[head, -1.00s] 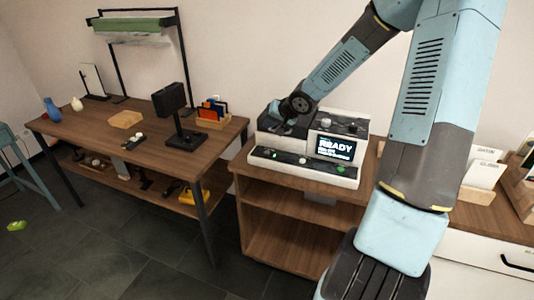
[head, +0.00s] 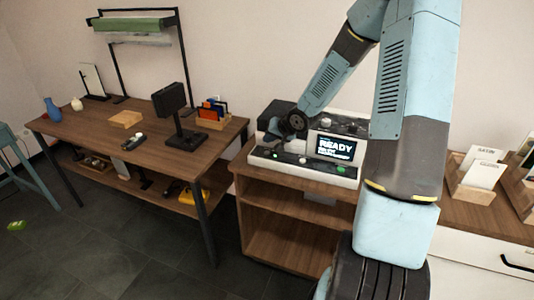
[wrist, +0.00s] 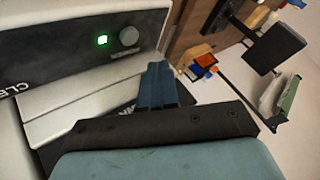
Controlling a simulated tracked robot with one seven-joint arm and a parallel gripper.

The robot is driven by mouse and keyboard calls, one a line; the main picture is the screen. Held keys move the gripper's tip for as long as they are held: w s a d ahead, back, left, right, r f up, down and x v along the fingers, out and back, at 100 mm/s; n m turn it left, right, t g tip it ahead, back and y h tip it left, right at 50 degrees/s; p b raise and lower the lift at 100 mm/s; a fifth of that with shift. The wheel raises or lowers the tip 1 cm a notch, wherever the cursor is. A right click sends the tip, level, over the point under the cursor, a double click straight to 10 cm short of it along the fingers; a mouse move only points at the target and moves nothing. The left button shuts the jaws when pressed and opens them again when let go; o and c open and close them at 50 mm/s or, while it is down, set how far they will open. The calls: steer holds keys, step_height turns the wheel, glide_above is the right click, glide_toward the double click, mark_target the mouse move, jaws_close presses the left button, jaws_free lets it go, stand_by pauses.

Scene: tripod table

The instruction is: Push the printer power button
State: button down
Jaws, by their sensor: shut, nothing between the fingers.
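The printer (head: 345,171) is a white and dark machine on a wooden cabinet, with a lit screen (head: 335,147) reading READY. In the wrist view its dark panel (wrist: 60,50) carries a lit green square (wrist: 102,40) and a round grey button (wrist: 129,37) with a small unreadable label under it. I cannot tell for sure which control is the power button. My gripper (wrist: 158,70) is shut and empty, its tips below and right of the round button and seemingly apart from it. In the head view my wrist hangs over the printer's left part, and the fingertips are hard to make out.
The wooden cabinet (head: 270,207) has open shelves. A table (head: 90,133) on the left holds a black stand-mounted device (head: 172,102) and a wooden organiser (head: 211,123). Card holders (head: 470,191) stand on the right counter.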

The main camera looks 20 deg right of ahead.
mark_target(267, 152)
steer(key=shift+f, duration=1.35)
steer(key=shift+f, duration=0.5)
stand_by(1.5)
steer(key=shift+s+f, duration=0.45)
steer(key=shift+f, duration=0.25)
stand_by(0.9)
steer(key=shift+d+r, duration=0.15)
steer(key=shift+w+r, duration=0.25)
steer(key=shift+r, duration=0.3)
steer(key=shift+w+r, duration=0.1)
steer(key=shift+r, duration=2.65)
